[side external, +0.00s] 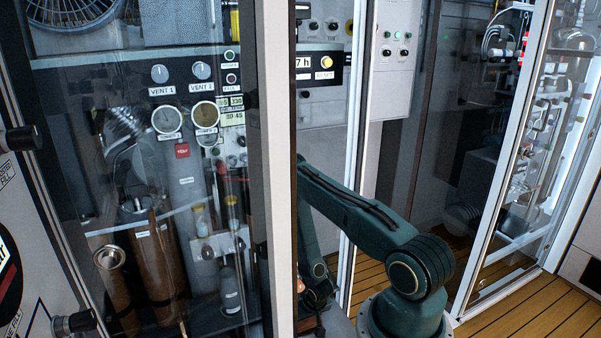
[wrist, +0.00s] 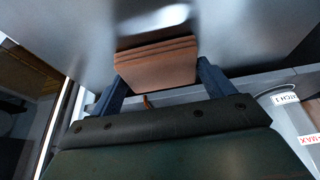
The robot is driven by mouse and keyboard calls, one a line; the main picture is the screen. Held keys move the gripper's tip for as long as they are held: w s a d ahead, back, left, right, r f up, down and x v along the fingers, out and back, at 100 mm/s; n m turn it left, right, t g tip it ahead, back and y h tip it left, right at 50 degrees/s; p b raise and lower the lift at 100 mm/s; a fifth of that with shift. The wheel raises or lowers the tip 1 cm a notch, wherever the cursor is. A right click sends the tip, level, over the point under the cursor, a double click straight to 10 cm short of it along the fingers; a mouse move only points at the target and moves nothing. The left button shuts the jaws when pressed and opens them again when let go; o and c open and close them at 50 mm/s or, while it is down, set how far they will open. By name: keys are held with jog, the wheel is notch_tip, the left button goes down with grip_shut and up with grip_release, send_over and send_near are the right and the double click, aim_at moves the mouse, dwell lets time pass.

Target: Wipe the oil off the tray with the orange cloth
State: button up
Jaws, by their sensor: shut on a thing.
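My gripper (wrist: 160,72) is shut on the orange cloth (wrist: 156,54), a folded, layered brownish-orange pad held between its two blue fingers in the wrist view. The cloth lies against or just over a smooth grey metal surface, which looks like the tray (wrist: 78,38); I cannot tell whether they touch. A bright sheen and a darker patch show on the metal beyond the cloth. I cannot tell oil from reflection there. In the side external view my gripper and the cloth are largely hidden behind the door frame, and the tray cannot be made out.
A white door post (side external: 278,170) and a glass door (side external: 100,200) stand in front of the panel. Behind the glass are gauges (side external: 167,120), brown cylinders (side external: 155,265) and bottles (side external: 231,290). White labels (wrist: 285,98) show right of my gripper. Wooden floor (side external: 545,310) is clear at right.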

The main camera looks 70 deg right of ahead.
jog(key=shift+s+d, duration=0.3)
jog(key=shift+c, duration=0.4)
jog(key=shift+s+d+f, duration=0.2)
jog(key=shift+s+d, duration=0.9)
jog(key=shift+w+a+r, duration=0.1)
jog(key=shift+w+a, duration=1.35)
jog(key=shift+a, duration=0.05)
jog(key=shift+s+d+r, duration=0.1)
jog(key=shift+r, duration=3.95)
